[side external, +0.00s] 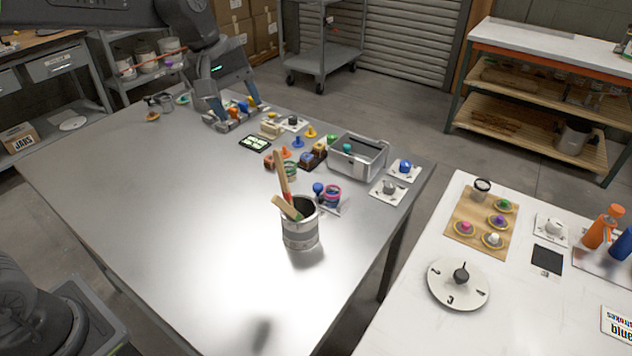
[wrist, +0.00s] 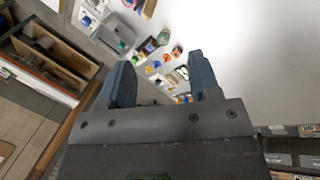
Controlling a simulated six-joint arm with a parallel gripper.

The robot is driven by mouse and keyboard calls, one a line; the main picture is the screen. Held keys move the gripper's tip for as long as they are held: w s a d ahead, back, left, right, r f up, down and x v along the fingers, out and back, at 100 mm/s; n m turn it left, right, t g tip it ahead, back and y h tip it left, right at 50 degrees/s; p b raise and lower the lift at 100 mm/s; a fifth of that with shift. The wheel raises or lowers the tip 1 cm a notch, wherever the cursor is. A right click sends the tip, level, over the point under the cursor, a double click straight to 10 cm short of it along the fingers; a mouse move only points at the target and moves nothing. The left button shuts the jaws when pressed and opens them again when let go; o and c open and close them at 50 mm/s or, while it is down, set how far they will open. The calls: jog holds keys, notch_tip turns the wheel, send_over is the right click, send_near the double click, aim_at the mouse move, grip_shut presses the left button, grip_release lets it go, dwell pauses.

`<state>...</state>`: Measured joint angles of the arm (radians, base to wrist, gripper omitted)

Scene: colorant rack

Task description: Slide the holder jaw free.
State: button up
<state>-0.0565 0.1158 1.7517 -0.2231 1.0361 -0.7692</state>
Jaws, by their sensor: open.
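My gripper (side external: 238,110) is over the far edge of the metal table, its two blue fingers spread apart. In the wrist view my gripper (wrist: 160,65) shows nothing clasped between the fingers. A small grey rack (side external: 234,123) with blue, yellow and orange pieces (side external: 243,105) is at the fingertips in the side view. The fingers partly cover it, and I cannot tell whether they touch it. I cannot make out which part is the holder jaw.
A cream block (side external: 270,129), a green-lit panel (side external: 255,142) and several coloured knobs lie right of my gripper. A metal bin (side external: 372,160) and a can (side external: 300,232) with wooden sticks stand farther right. The table's left and front are mostly clear.

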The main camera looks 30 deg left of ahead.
jog(key=w+f+n+g+h, duration=0.1)
jog(key=w+f+n, duration=0.5)
jog(key=w, duration=0.4)
jog(key=n+g+h, duration=0.1)
jog(key=n+h, duration=0.1)
jog(key=n, duration=0.2)
send_near(317, 185)
jog(key=shift+y, duration=0.3)
jog(key=x, duration=0.9)
jog(key=shift+w+d+r, duration=0.1)
jog(key=shift+d, duration=0.15)
jog(key=shift+c, duration=0.4)
jog(key=shift+a, duration=0.1)
grip_shut()
